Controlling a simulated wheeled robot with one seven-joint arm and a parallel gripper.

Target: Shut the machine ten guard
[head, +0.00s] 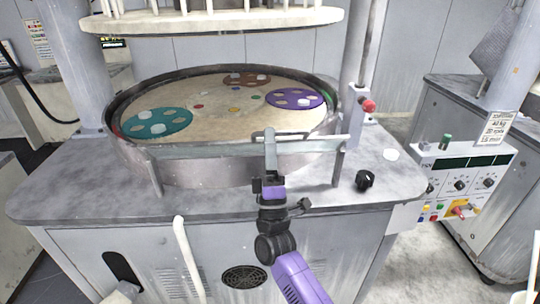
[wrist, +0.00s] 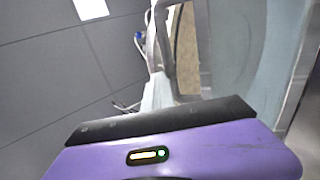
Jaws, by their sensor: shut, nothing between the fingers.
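A round polishing platen (head: 215,98) in a dark rim sits on the grey machine. A low guard (head: 210,150), apparently clear with a pale frame, stands along the rim's front on short posts. A pale horizontal bar (head: 318,137) runs near its top right. My gripper (head: 269,136) is shut and empty at the left end of this bar, in front of the guard. Contact with the bar cannot be told. The wrist view shows my purple gripper body, with a translucent panel (wrist: 240,50) beyond, perhaps the guard; the fingertips are not clear.
Teal (head: 158,123), purple (head: 295,99) and brown carriers (head: 246,79) lie on the platen. A pale upper disc (head: 215,22) hangs above. A post with a red knob (head: 368,105) stands right of the platen. A black knob (head: 364,180) and control box (head: 465,183) are at right.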

